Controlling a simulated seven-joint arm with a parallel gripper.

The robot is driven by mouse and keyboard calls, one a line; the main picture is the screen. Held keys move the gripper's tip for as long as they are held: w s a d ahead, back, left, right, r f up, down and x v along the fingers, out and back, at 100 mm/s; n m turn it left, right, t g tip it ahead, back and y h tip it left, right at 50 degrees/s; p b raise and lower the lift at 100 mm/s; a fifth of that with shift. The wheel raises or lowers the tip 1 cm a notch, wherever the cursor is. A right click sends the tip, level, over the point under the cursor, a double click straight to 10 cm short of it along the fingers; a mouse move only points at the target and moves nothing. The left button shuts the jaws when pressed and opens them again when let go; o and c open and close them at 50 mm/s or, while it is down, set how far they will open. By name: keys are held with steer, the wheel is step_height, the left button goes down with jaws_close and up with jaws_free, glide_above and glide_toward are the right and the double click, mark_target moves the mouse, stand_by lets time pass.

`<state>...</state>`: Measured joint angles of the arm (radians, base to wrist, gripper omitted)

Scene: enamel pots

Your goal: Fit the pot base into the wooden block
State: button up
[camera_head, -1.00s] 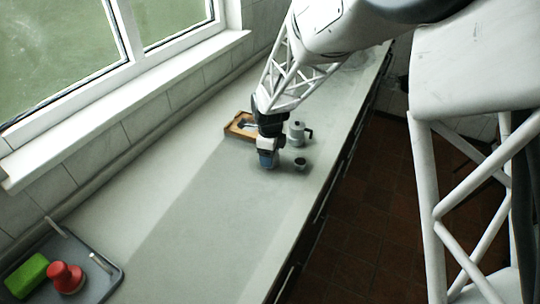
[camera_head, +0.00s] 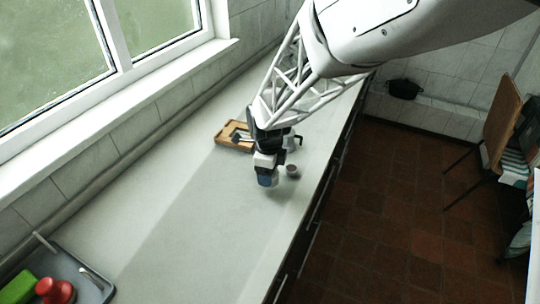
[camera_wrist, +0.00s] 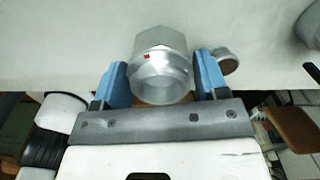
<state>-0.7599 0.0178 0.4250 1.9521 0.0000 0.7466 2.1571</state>
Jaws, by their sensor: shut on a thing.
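The pot base (camera_wrist: 163,62) is a silver faceted metal piece with a small red mark. In the wrist view it sits between the two blue fingers of my gripper (camera_wrist: 163,80), which is shut on it. In the head view my gripper (camera_head: 267,179) is low over the counter, and I cannot make out the pot base there. The wooden block (camera_head: 229,134) is a light brown piece with dark and grey things in it, behind and left of my gripper. My arm hides part of its right side.
A silver pot with a handle (camera_head: 294,141) stands behind my gripper, partly hidden. A small round cup (camera_head: 292,170) is just right of it. A grey tray (camera_head: 84,273) with a red (camera_head: 54,291) and a green object (camera_head: 17,288) is at front left. The counter's middle is clear.

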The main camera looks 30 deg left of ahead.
steer(key=shift+s+d+r, duration=0.2)
steer(key=shift+s+d, duration=1.05)
steer(key=shift+s, duration=0.1)
steer(key=shift+s+d+r, duration=0.15)
steer(key=shift+s+d, duration=1.05)
steer(key=shift+s, duration=0.15)
steer(key=shift+w+a, duration=0.1)
steer(key=shift+a, duration=0.05)
steer(key=w+a+r+n, duration=0.2)
steer(key=w+a+n, duration=0.3)
steer(key=w+a, duration=1.8)
steer(key=shift+a+r+n, duration=0.2)
steer(key=shift+a+n, duration=0.1)
steer(key=shift+a, duration=0.85)
steer(key=shift+w, duration=0.1)
steer(key=shift+f, duration=0.1)
steer(key=shift+f, duration=2.05)
steer(key=shift+f, duration=1.05)
